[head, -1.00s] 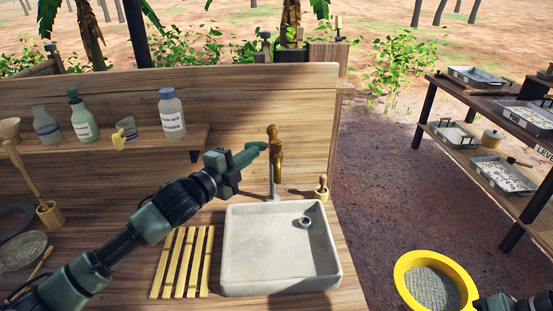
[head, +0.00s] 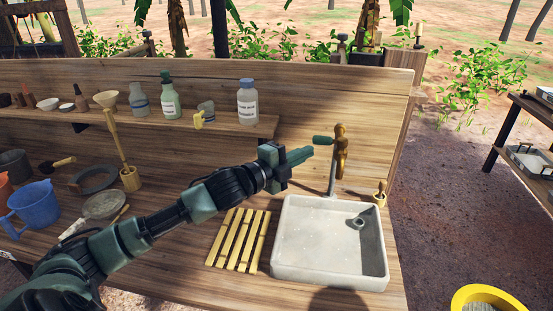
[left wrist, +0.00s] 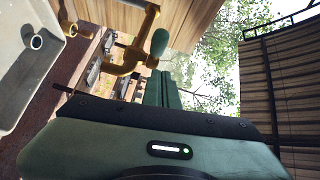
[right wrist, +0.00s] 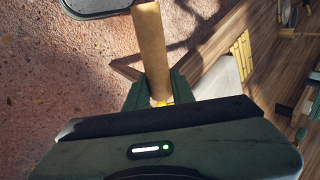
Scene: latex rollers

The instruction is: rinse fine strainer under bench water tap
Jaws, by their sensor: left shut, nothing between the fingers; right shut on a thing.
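The brass tap (head: 341,152) rises behind the stone sink (head: 345,280); its green-tipped handle (head: 322,141) points left. My left gripper (head: 308,153) is shut and empty just left of the handle. In the left wrist view the handle (left wrist: 160,42) sits just past the closed fingertips (left wrist: 160,75), seemingly with a small gap. No water stream shows. The yellow-rimmed strainer (head: 485,288) is cut off at the bottom right, right of the sink.
A slatted wooden rack (head: 239,240) lies left of the sink. Bottles line the back shelf (head: 225,130). A tray rack (head: 520,150) stands right, beyond open ground.

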